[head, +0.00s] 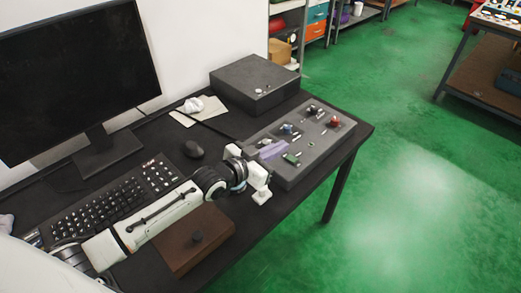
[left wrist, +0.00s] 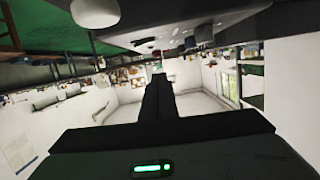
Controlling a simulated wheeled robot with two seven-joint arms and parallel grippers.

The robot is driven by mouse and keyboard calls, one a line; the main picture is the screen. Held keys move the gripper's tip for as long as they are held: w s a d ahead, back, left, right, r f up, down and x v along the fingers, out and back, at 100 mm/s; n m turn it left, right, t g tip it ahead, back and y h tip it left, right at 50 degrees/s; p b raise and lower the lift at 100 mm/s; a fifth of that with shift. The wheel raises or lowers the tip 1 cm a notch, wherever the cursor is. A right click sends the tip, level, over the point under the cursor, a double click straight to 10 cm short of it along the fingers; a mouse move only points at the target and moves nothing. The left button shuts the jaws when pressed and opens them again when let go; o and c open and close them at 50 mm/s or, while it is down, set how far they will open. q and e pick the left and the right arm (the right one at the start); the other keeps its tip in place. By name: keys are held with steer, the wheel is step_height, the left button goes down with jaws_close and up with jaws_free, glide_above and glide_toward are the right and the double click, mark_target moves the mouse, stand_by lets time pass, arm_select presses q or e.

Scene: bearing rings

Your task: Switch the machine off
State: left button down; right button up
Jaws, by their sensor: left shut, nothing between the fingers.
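My left gripper (head: 262,194) is shut and empty, its white fingers pointing down at the front edge of a dark grey panel (head: 289,180). The panel lies on the black table and bears several small parts, among them a red one (head: 334,121), a blue one (head: 287,128), a green one (head: 292,159) and a purple strip (head: 273,149). A dark grey box (head: 254,82) with small round marks on its front stands behind it. I cannot tell which of these is the machine's switch. The left wrist view shows mostly the room upside down. My right gripper is not in view.
Green floor is open at the right.

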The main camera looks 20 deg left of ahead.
arm_select(q)
steer(key=v, duration=0.7)
steer(key=shift+s+a, duration=0.25)
steer(key=shift+a, duration=0.1)
steer(key=shift+f, duration=0.1)
